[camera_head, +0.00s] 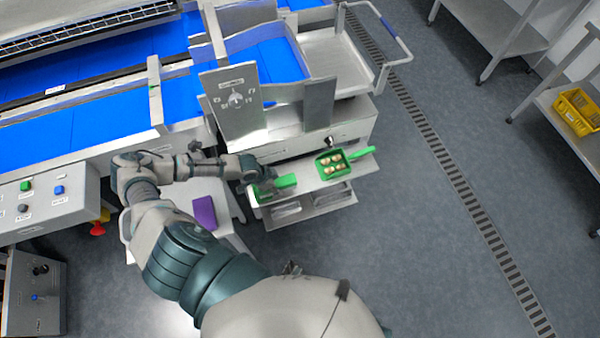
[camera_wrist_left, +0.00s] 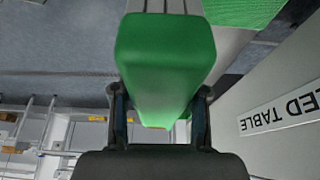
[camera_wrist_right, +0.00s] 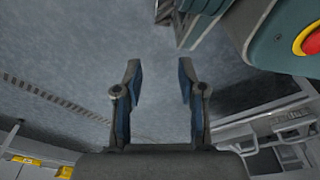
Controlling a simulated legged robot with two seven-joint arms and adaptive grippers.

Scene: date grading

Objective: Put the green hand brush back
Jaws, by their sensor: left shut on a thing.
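The green hand brush (camera_head: 285,182) is at the left end of the small metal shelf on the machine's front in the head view. My left gripper (camera_head: 256,177) is shut on it. In the left wrist view the green block of the brush (camera_wrist_left: 165,60) fills the space between the two fingers. Whether the brush rests on the shelf or hangs just above it I cannot tell. My right gripper (camera_wrist_right: 158,95) is open and empty over grey floor in the right wrist view.
A green scoop (camera_head: 347,163) with several round pale items lies on the shelf (camera_head: 310,183), right of the brush. A purple block (camera_head: 204,212) lies on a white surface at the left. A steel selector panel (camera_head: 236,105) stands above the shelf.

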